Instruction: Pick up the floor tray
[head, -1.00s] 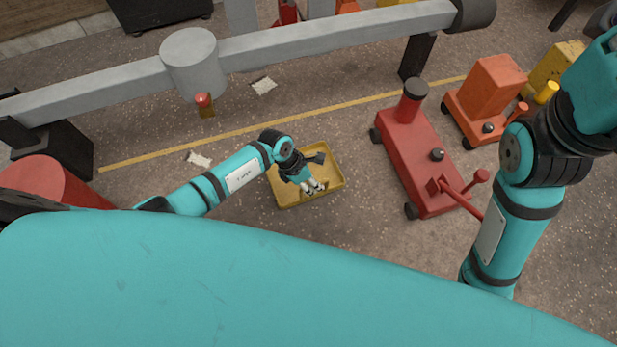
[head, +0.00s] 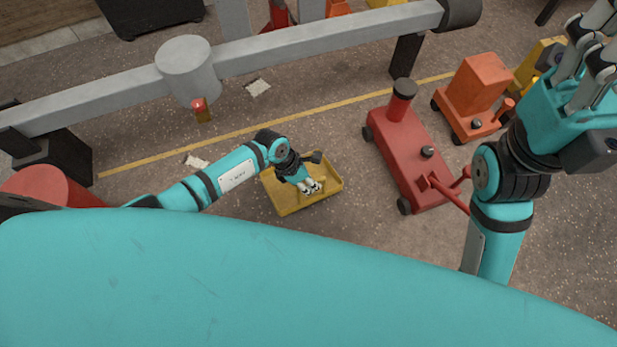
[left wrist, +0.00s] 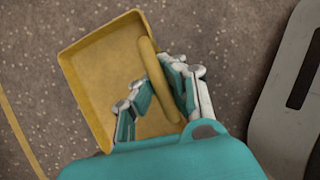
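The floor tray (head: 284,205) is a shallow yellow tray in the middle of the head view, and it fills much of the left wrist view (left wrist: 90,65). A thick yellow bar (left wrist: 150,62) runs along its right side there. My left gripper (head: 313,187) reaches over the tray from above.
A red wheeled cart (head: 405,150) stands right of the tray, with an orange cart (head: 476,88) behind it. A grey beam frame (head: 320,38) crosses behind. A red drum (head: 45,185) is at the left.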

